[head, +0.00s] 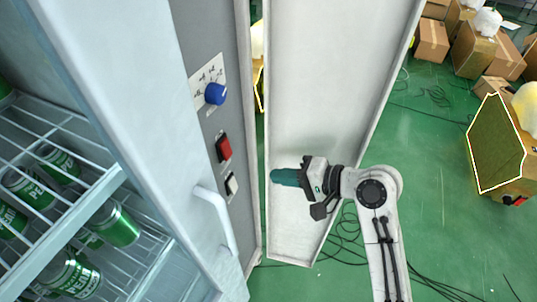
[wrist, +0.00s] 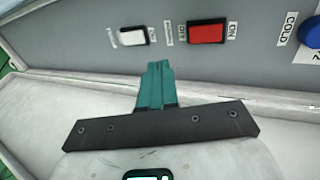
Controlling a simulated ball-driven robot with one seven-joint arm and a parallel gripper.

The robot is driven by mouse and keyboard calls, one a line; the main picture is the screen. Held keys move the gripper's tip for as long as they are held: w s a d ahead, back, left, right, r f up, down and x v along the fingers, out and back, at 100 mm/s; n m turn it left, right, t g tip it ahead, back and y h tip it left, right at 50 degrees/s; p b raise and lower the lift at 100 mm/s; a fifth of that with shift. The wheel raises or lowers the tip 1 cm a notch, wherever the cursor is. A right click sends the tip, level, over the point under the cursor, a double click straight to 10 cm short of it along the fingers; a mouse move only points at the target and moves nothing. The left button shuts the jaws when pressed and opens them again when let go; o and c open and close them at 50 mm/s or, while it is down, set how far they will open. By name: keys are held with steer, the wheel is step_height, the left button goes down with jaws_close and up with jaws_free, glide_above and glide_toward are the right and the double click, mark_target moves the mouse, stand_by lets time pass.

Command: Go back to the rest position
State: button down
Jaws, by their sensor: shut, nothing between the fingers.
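My gripper (head: 288,177) has dark green fingers and points left, toward the grey control panel (head: 211,112). It is shut and empty, apart from the panel. In the wrist view the shut fingers (wrist: 154,84) point up at the panel, below a white switch (wrist: 133,37) and a red switch (wrist: 207,33). The head view shows the red switch (head: 223,148), the white switch (head: 231,184) and a blue knob (head: 215,93) on the panel. The knob also shows in part at the right edge of the wrist view (wrist: 310,34).
A white open door panel (head: 325,80) stands behind my arm. A wire-shelved cabinet with green cans (head: 116,225) is at the left, with a white handle (head: 218,215) beside it. Cardboard boxes (head: 431,40) and cables lie on the green floor (head: 430,160) at the right.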

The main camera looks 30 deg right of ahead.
steer(key=s+d+f+n+g+h, duration=0.1)
steer(key=s+f+n+g+h, duration=0.4)
steer(key=s+f, duration=0.8)
steer(key=s+d+f+n+g+h, duration=0.3)
steer(key=s+n+g, duration=0.2)
steer(key=s, duration=0.6)
steer(key=shift+s+d, duration=0.2)
steer(key=shift+s, duration=0.1)
